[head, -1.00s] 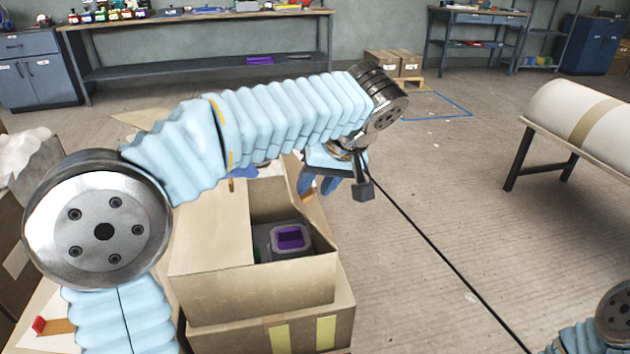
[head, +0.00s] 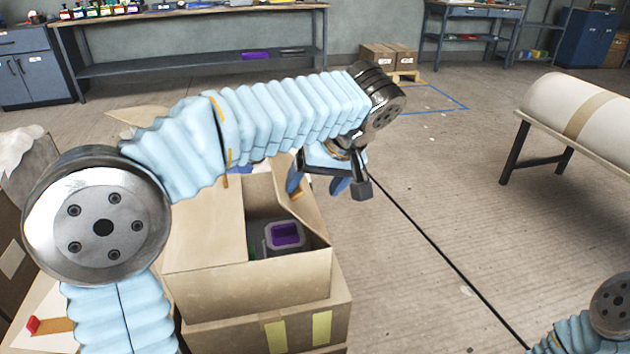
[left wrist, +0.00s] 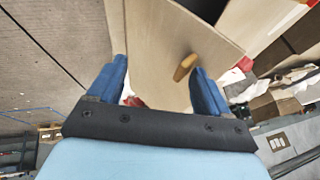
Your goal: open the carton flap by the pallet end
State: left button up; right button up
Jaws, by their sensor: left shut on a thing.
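The open-topped carton (head: 245,287) stands in the lower middle of the head view, on another taped carton. Its right-hand flap (head: 313,216) stands up, leaning outward. My left gripper (head: 317,184) is at the far part of this flap, fingers pointing down. A tan tab (left wrist: 185,67) on the flap lies beside one finger. My right gripper is out of view.
A grey container with a purple inside (head: 284,236) sits in the carton. A white roll on a stand (head: 580,110) is at the right. Small cartons on a pallet (head: 388,57) stand far back. The floor right of the carton is clear, crossed by a black line.

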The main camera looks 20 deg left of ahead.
pick_arm(q)
jog(key=shift+d+f, duration=0.2)
jog(key=shift+d, duration=0.15)
jog(key=shift+c, duration=0.3)
jog(key=shift+d+r, duration=0.15)
jog(key=shift+r, duration=0.15)
jog(key=shift+c, duration=0.8)
jog(key=v, duration=0.4)
jog(key=p+v, duration=0.1)
jog(key=v, duration=0.3)
jog(key=p+v, duration=0.1)
jog(key=v, duration=0.4)
jog(key=shift+a+r, duration=0.2)
jog(key=shift+a, duration=0.1)
jog(key=shift+c, duration=0.6)
